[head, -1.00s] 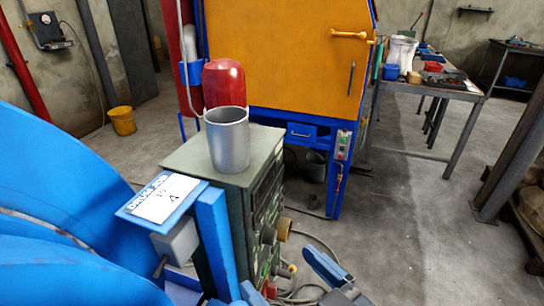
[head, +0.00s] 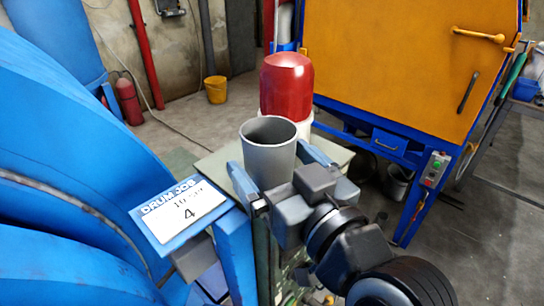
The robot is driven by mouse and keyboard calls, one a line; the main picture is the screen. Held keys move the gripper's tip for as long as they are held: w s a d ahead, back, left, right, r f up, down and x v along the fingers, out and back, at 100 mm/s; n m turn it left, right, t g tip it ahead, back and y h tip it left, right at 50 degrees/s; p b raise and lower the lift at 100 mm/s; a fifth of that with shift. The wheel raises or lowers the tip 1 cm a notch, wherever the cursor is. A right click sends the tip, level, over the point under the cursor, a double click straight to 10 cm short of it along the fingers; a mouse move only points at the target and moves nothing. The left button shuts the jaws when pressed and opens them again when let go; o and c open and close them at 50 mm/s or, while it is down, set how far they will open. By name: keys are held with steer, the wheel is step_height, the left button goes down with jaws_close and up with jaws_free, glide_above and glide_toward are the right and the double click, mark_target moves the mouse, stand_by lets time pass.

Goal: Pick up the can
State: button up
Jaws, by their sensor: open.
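The can (head: 268,150) is a grey, open-topped metal cylinder. It stands upright on the top of the green cabinet (head: 215,165) in the middle of the head view. My gripper (head: 268,158) is open, with one blue finger on the left side of the can and the other on its right. The can stands between the fingers. I cannot tell whether either finger touches it. The gripper body hides the can's lower right part.
A red-domed container (head: 287,85) with a white lower part stands right behind the can. A blue drum machine (head: 60,170) with a sign plate (head: 180,207) is close on the left. An orange-doored cabinet (head: 400,60) stands at the back right. Open floor lies at the far right.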

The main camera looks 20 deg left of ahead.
steer(key=x, duration=0.3)
steer(key=shift+a, duration=0.15)
steer(key=c, duration=1.2)
